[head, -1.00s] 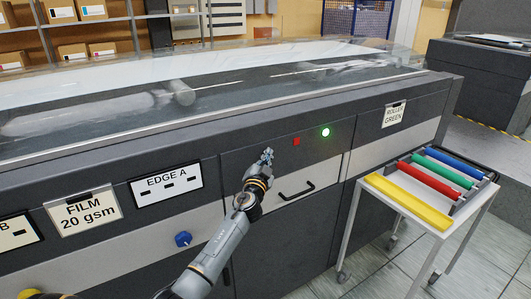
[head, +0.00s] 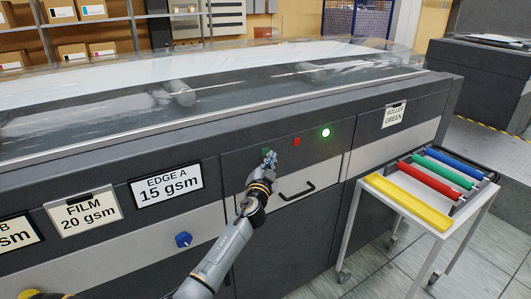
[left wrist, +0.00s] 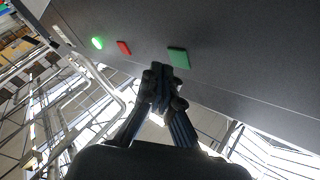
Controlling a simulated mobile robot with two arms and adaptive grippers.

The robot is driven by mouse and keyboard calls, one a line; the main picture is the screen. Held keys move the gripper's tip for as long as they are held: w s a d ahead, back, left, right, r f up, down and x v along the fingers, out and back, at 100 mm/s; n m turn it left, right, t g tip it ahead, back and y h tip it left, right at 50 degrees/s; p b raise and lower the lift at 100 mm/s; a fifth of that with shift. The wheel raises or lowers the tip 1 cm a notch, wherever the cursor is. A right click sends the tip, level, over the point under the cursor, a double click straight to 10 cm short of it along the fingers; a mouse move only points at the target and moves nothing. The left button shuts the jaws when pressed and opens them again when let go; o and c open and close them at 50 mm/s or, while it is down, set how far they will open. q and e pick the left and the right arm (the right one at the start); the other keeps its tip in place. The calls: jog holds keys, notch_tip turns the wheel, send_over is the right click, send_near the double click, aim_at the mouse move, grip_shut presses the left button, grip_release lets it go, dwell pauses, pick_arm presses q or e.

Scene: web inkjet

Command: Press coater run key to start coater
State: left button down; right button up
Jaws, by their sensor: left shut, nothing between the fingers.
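The coater (head: 225,150) has a dark front panel. A green key (head: 265,151), a red key (head: 297,142) and a glowing green lamp (head: 326,132) sit in a row on it. None of the three carries a readable label. My left gripper (head: 271,160) is shut and empty, just below and right of the green key. In the left wrist view its closed fingertips (left wrist: 162,72) are beside the green key (left wrist: 179,58), apparently off it; the red key (left wrist: 124,48) and the lit lamp (left wrist: 97,43) are farther left. The "EDGE A" display (head: 166,186) reads "15 gsm".
A drawer handle (head: 297,191) juts out below the keys. A blue knob (head: 183,239) is at lower left, near a "FILM 20 gsm" sign (head: 84,212). A white cart (head: 379,203) with coloured rollers stands at right. Tiled floor shows around it.

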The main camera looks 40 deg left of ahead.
pick_arm(q)
jog(key=d, duration=0.1)
jog(key=s+d, duration=0.1)
jog(key=d, duration=0.2)
jog(key=shift+s+d, duration=0.25)
jog(key=shift+s, duration=0.15)
dwell(0.5)
